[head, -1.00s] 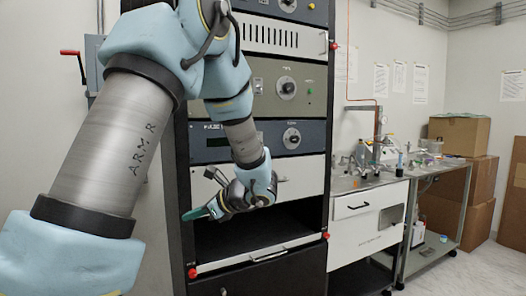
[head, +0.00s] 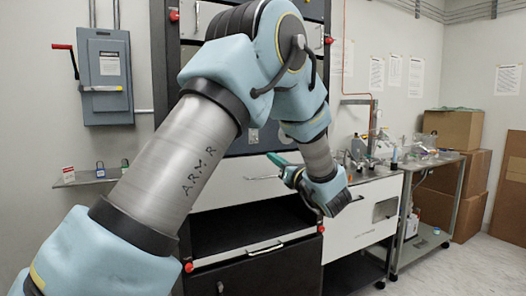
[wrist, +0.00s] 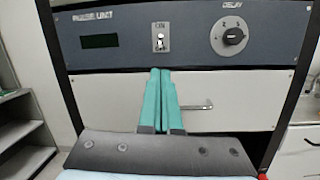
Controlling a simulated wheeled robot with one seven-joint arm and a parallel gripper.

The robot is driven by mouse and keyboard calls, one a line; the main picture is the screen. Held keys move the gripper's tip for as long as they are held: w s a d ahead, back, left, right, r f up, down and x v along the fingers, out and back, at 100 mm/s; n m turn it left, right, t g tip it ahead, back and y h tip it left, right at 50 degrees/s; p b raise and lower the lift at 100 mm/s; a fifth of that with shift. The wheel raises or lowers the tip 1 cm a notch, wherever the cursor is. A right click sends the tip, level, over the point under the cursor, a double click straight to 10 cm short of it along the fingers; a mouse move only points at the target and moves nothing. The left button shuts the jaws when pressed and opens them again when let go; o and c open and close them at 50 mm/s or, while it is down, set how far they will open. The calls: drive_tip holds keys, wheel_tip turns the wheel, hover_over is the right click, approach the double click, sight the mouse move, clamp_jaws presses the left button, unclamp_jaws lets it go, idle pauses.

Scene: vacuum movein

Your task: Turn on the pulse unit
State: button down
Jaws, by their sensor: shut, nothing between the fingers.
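The pulse unit (wrist: 130,55) is a dark blue-grey rack panel with a dark display (wrist: 99,42) at its left, seen in the wrist view. A small toggle switch (wrist: 160,42) on a light plate is in its middle. I cannot tell the switch's position for sure. A round black delay knob (wrist: 233,36) is at the right. My gripper (wrist: 160,72) has its two teal fingers together and empty, in front of the panel just below the switch in the picture. In the head view my gripper (head: 274,160) is right of the rack's middle, and my arm hides most of the unit.
A white drawer front (wrist: 235,100) with a handle is below the panel. In the head view, an open shelf bay (head: 240,230) lies under it. A bench (head: 365,205) with lab items stands at the right. A grey breaker box (head: 105,75) hangs on the left wall.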

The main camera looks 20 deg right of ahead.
drive_tip(key=p, duration=0.4)
approach(253, 143)
drive_tip(key=x, duration=0.5)
drive_tip(key=shift+w+a, duration=0.1)
drive_tip(key=shift+a, duration=0.05)
drive_tip(key=shift+w, duration=0.4)
